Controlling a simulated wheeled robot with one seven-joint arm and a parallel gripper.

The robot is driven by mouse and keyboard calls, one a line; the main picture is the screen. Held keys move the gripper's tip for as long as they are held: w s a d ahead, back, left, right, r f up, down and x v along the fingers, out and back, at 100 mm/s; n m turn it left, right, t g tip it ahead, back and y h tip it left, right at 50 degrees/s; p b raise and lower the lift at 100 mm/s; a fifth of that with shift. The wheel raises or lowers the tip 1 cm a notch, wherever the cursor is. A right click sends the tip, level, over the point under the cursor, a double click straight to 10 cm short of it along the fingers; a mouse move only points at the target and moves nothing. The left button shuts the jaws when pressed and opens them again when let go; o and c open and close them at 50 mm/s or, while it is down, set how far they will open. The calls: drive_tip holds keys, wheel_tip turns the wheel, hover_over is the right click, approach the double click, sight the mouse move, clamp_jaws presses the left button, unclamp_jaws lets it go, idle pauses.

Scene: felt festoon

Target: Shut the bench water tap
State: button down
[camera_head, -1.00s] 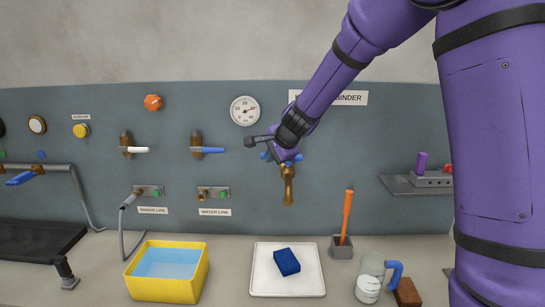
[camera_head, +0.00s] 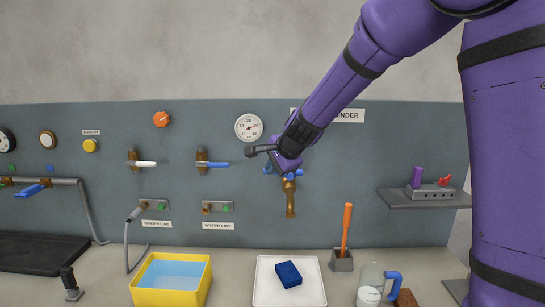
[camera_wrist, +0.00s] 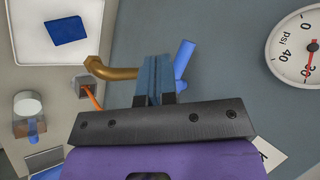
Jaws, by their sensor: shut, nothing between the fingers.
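The bench tap is a brass spout (camera_head: 290,200) on the grey panel, with a blue handle (camera_head: 299,173) at its top. My gripper (camera_head: 284,172) is at the top of the tap and hides part of the handle in the head view. In the wrist view my gripper's blue-grey fingers (camera_wrist: 155,75) are together with nothing between them. The blue handle (camera_wrist: 185,58) shows just right of them, and the brass spout (camera_wrist: 115,71) curves out to their left. Whether the fingers touch the handle I cannot tell.
A white tray (camera_head: 262,294) with a blue sponge (camera_head: 289,274) lies below the tap. A yellow basin (camera_head: 138,294) of water stands to its left. An orange-handled tool (camera_head: 346,228) and a clear jug (camera_head: 371,277) are to the right. The gauge (camera_head: 248,127) hangs above left.

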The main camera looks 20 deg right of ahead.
drive_tip(key=s+a+r, duration=0.1)
drive_tip(key=s+r, duration=0.3)
drive_tip(key=r, duration=0.1)
drive_tip(key=shift+a, duration=0.15)
drive_tip(key=shift+s, duration=0.1)
drive_tip(key=s+d+n+g+h, duration=0.1)
drive_tip(key=s+d+n, duration=0.2)
drive_tip(key=s, duration=0.8)
drive_tip(key=s+d+r+n+h, duration=0.1)
drive_tip(key=s+d+n, duration=0.2)
drive_tip(key=s+n, duration=0.3)
drive_tip(key=s+d+n+g, duration=0.1)
drive_tip(key=s+d+n, duration=0.3)
drive_tip(key=s, duration=1.2)
drive_tip(key=shift+s+r+n+g+h, duration=0.3)
drive_tip(key=shift+s+r+n+h, duration=0.1)
drive_tip(key=shift+n, duration=0.1)
